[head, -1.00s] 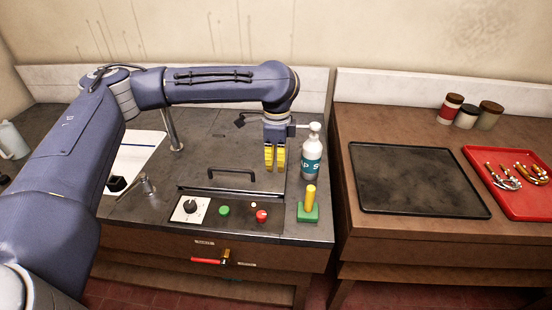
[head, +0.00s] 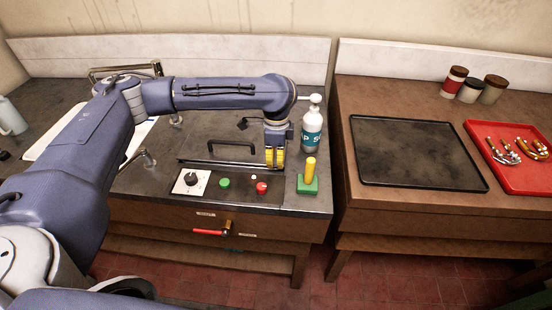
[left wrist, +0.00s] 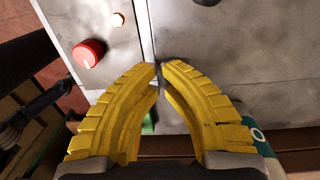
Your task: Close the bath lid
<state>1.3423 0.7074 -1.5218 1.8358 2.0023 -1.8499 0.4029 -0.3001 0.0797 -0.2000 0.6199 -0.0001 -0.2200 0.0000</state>
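The bath lid (head: 202,152) is a grey metal plate with a black handle (head: 231,148); it lies flat and level over the bath in the worktop. Its front edge runs just behind the control panel. In the left wrist view the lid (left wrist: 225,45) is the smooth grey surface at upper right. My left gripper (head: 275,165) points down at the lid's front right corner, with its yellow fingers side by side. In the left wrist view its fingertips (left wrist: 158,66) nearly meet, with nothing between them. Whether they touch the lid is unclear. My right gripper is not in view.
A yellow-handled green block (head: 308,180) and soap bottle (head: 312,128) stand close right of the gripper. A black tray (head: 418,153) and red tray (head: 510,170) lie on the right bench.

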